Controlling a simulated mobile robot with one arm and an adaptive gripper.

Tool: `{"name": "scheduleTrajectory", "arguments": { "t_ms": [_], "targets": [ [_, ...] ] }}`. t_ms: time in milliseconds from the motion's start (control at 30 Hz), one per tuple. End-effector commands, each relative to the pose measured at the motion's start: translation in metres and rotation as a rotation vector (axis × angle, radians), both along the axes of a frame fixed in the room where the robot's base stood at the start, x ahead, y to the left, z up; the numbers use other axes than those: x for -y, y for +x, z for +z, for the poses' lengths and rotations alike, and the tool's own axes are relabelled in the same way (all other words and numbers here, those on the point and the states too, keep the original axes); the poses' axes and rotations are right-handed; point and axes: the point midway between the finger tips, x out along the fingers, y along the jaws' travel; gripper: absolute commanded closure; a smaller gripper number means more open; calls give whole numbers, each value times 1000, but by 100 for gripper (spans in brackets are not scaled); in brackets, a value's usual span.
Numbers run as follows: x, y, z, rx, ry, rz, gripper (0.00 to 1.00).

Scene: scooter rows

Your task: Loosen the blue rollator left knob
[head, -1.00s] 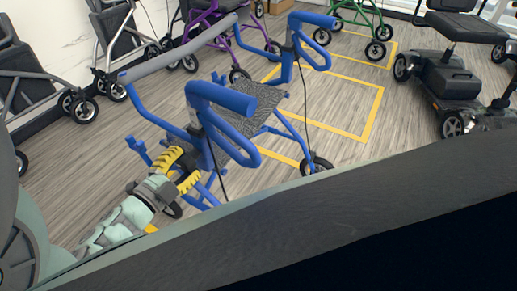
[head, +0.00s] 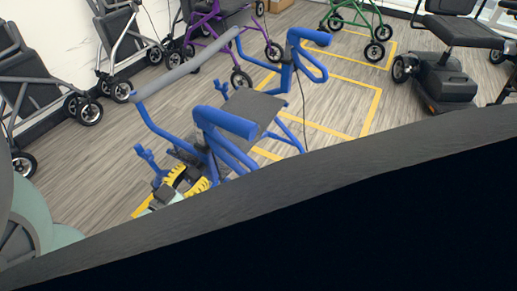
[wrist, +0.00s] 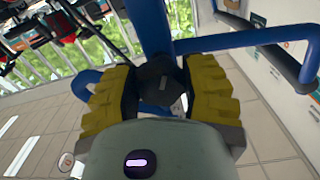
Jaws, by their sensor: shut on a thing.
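The blue rollator (head: 228,121) stands on the wood-look floor in the middle of the head view, with a dark seat and a grey backrest bar. My gripper (head: 189,180) is low at its near side, its yellow finger pads partly hidden by my own dark body part. In the wrist view, a black knob (wrist: 157,77) sits between the two yellow pads on the blue frame tube (wrist: 151,25). My gripper (wrist: 160,92) is shut on this knob. How far the knob has turned cannot be seen.
A purple rollator (head: 226,25), a green rollator (head: 362,22) and a black scooter (head: 447,70) stand farther back. Yellow floor lines (head: 368,110) mark clear floor right of the blue rollator.

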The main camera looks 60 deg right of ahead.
Motion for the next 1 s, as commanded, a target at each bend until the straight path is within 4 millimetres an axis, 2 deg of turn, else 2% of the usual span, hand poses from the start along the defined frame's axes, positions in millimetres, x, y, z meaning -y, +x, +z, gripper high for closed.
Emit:
{"name": "scheduleTrajectory", "arguments": {
  "t_ms": [400, 933, 967, 1000],
  "targets": [
    [1, -1, 0, -174, -11, -3, 91],
    [0, -1, -1, -192, -14, -2, 91],
    [0, -1, -1, -192, -14, -2, 49],
    [0, -1, -1, -192, -14, -2, 45]
  ]
}}
